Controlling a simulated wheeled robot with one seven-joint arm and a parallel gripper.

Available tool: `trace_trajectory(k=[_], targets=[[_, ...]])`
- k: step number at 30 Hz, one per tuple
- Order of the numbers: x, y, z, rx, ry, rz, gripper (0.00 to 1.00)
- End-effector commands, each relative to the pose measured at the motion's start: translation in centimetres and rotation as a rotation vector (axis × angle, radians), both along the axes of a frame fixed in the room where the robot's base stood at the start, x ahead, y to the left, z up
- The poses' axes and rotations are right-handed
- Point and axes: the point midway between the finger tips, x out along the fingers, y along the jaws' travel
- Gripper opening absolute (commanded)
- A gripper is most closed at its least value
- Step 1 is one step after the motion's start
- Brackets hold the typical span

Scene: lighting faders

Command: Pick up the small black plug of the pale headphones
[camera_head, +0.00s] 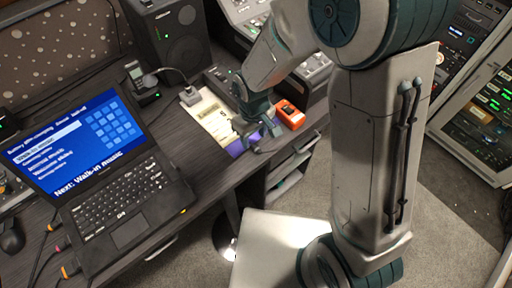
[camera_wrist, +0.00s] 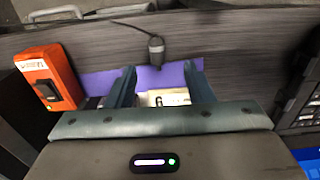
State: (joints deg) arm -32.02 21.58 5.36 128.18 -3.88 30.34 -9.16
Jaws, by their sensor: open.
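A small black plug (camera_wrist: 155,47) lies on the dark desk in the wrist view, at the edge of a purple strip. A thin dark cable runs from it to the upper left. My gripper (camera_wrist: 160,70) is open and empty, pointing down at the desk. The plug shows between the lines of the two fingers, just beyond their tips and apart from both. In the head view my gripper (camera_head: 257,132) is over the desk's front edge, and I cannot clearly make out the plug there. The pale headphones are not clearly visible.
An orange box (camera_wrist: 47,78) with a black switch lies left of my gripper; it also shows in the head view (camera_head: 290,114). A printed sheet (camera_head: 209,117) lies beneath my gripper. A laptop (camera_head: 120,210), a speaker (camera_head: 172,40) and mixing consoles surround the spot.

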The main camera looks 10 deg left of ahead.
Motion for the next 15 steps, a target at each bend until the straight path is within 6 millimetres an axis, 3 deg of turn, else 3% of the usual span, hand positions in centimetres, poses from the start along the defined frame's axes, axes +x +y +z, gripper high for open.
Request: trace_trajectory(k=[9,15], targets=[[-0.3,-0.8,-3.9,-0.002,0.003,0.001,0.47],[-0.2,-0.8,-5.1,-0.001,0.001,0.001,0.47]])
